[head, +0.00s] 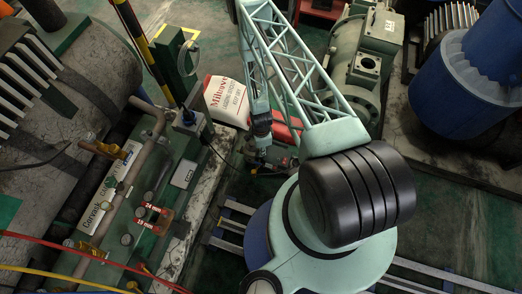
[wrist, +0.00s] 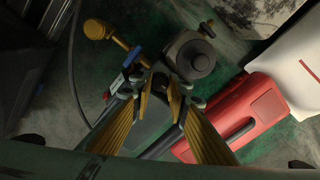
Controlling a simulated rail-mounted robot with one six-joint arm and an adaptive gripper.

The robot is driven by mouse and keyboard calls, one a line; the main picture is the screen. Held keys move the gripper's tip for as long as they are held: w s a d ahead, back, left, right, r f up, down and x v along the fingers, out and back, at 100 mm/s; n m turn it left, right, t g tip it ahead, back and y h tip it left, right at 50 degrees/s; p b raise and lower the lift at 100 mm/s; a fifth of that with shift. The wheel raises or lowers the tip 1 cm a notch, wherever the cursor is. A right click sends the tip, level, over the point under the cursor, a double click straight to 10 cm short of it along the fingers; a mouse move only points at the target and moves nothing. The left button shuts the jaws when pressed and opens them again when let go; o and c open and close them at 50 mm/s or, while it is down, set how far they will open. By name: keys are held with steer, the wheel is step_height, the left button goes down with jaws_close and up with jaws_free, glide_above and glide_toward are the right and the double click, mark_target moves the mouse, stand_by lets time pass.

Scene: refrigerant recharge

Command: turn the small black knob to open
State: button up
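In the wrist view, a dark grey unit with a round top (wrist: 202,60) stands just beyond my fingertips. A small dark knob-like part (wrist: 208,29) sticks up at its far edge; I cannot tell if it is the task's small black knob. My gripper (wrist: 165,85) reaches toward the unit's near left side, with yellow finger faces converging at the tips. Whether anything is between the tips is unclear. In the head view, my gripper (head: 261,154) hangs low beside the red equipment, and the knob cannot be made out.
A yellow fitting (wrist: 98,30) and a dark hose are at left. A green skid with pipes (head: 150,190) stands left.

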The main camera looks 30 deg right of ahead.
steer(key=shift+c, duration=0.9)
steer(key=shift+n, duration=0.4)
steer(key=n, duration=1.2)
steer(key=shift+n, duration=2.6)
